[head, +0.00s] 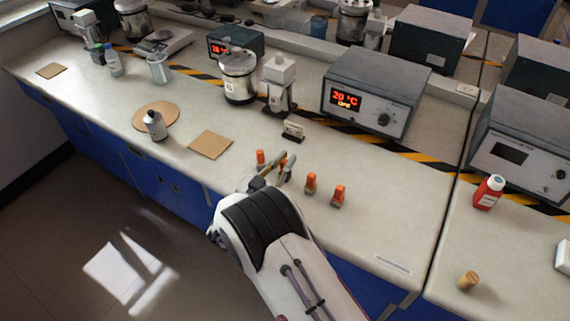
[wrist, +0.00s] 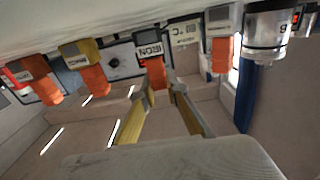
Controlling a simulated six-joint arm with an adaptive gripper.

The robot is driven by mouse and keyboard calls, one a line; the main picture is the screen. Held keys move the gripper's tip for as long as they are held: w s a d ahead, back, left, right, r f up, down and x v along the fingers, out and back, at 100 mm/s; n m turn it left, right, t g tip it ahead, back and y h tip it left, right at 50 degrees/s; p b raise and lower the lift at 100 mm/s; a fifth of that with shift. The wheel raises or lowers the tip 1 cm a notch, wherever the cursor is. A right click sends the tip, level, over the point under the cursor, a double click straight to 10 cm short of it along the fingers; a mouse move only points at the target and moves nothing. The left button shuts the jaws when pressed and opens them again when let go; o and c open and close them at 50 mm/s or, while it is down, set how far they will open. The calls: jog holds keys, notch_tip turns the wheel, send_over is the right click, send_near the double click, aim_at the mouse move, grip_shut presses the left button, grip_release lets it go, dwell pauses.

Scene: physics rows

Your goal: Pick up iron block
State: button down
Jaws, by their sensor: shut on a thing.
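The iron block, grey with an orange part, is in the middle of the wrist view (wrist: 150,48), its label reading IRON. It is partly hidden by my gripper in the head view (head: 286,174). My gripper (wrist: 160,92) is shut on it, with one finger on each side of the orange part. In the head view my gripper (head: 276,168) is low over the front of the bench. I cannot tell whether the block is clear of the bench top.
Similar orange-marked blocks stand in a row: one on the left (head: 260,157), two on the right (head: 311,183) (head: 339,196). A cardboard square (head: 210,145) lies left. A small label stand (head: 293,131) and a heater box (head: 370,95) stand behind. Bench right of the row is clear.

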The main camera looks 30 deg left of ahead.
aim_at(285, 161)
jog(key=shift+r, duration=4.65)
